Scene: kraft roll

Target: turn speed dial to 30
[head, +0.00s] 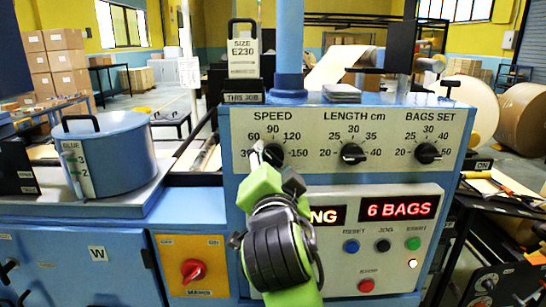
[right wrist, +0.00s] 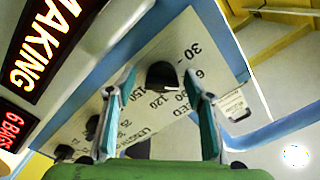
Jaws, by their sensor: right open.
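The black speed dial (head: 274,153) is on the light control panel (head: 310,118), under the word SPEED, with 60, 90, 120 and 150 readable around it. In the head view my right gripper (head: 270,166) is just below and in front of it, covering the lower left of the scale. In the right wrist view the dial (right wrist: 162,74) lies between the two open fingers of my right gripper (right wrist: 160,84), with a gap on both sides. The 30 mark (right wrist: 192,51) shows there. I cannot clearly read where the dial's pointer stands. My left gripper is out of view.
The length dial (head: 353,154) and bags dial (head: 428,153) are to the right on the same panel. Below are a red display reading 6 BAGS (head: 401,207) and several push buttons. A blue glue pot (head: 110,150) stands at the left.

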